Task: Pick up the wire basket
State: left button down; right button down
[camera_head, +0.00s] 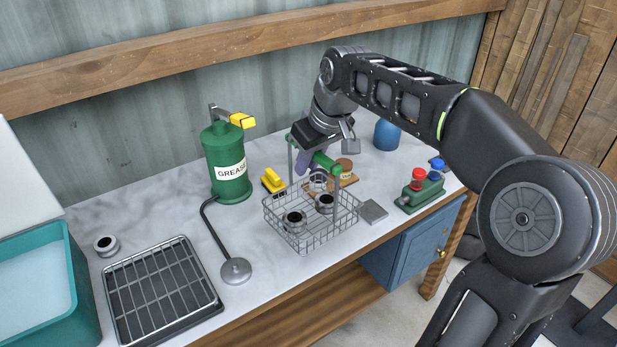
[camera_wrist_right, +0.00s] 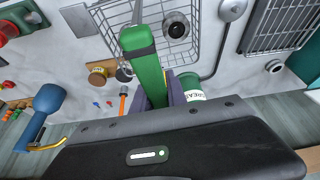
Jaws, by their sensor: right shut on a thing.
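The wire basket (camera_head: 337,233) is at the front middle of the table, with several round metal parts (camera_head: 294,218) inside. Its green handle (camera_head: 325,162) spans above it, with a thin upright rod at the left end. My right gripper (camera_head: 311,160) is above the basket, its purple fingers shut on the green handle. In the right wrist view the green handle (camera_wrist_right: 145,62) runs between the purple fingers, with the basket's wire mesh (camera_wrist_right: 118,22) behind. I cannot tell whether the basket's bottom touches the table. My left gripper is not in view.
A green grease can (camera_head: 228,165) with a hose stands left of the basket, near a yellow-handled brush (camera_head: 272,181). A black rack (camera_head: 160,290) lies front left. A grey block (camera_head: 374,211) and a green box (camera_head: 420,193) with red and blue caps are on the right.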

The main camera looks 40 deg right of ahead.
notch_tip(320, 180, up, 6)
jog(key=shift+f, duration=0.2)
dwell(0.9)
